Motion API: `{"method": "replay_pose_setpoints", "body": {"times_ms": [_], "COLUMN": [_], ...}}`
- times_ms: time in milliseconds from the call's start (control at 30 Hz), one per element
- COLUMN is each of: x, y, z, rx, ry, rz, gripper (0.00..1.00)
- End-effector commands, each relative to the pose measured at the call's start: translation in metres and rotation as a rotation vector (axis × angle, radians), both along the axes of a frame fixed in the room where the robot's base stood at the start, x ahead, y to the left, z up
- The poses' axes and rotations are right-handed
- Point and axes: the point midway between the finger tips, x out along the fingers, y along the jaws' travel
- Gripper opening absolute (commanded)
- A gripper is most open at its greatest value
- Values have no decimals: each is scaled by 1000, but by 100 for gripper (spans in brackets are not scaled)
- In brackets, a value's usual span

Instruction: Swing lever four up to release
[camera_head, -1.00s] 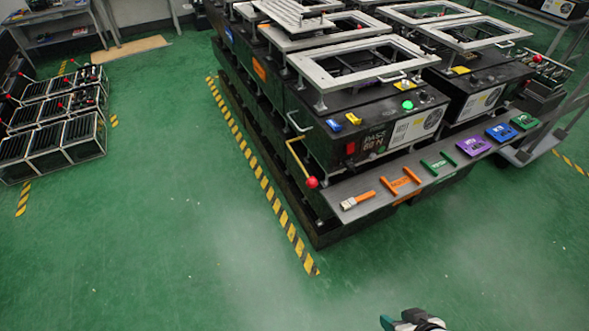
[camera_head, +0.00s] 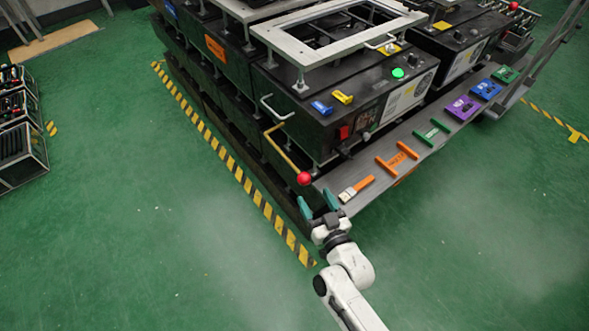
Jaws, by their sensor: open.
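A yellow lever arm (camera_head: 281,151) with a red ball knob (camera_head: 304,178) is fixed at the near left corner of the front black machine (camera_head: 290,105). It slants down to the right, with the knob at its low end. I cannot read which number this lever bears. My gripper (camera_head: 319,207) has two teal fingers, spread apart and empty. It is just below the red knob in the picture, beside the shelf's near left end; I see no contact with the knob.
A grey shelf (camera_head: 330,182) runs along the machine's front, holding a brush (camera_head: 356,188), orange and green handles and coloured blocks. Yellow-black floor tape (camera_head: 236,172) runs along the machine's left side. Green floor (camera_head: 130,220) is clear to the left. Black racks (camera_head: 20,130) stand far left.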

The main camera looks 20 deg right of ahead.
Motion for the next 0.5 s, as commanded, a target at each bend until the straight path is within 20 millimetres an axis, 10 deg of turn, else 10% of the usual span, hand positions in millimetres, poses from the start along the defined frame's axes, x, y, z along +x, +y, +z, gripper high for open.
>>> {"method": "replay_pose_setpoints", "body": {"times_ms": [500], "x": [85], "y": [4], "z": [-2], "rx": [2], "ry": [0], "rz": [0], "gripper": [68]}}
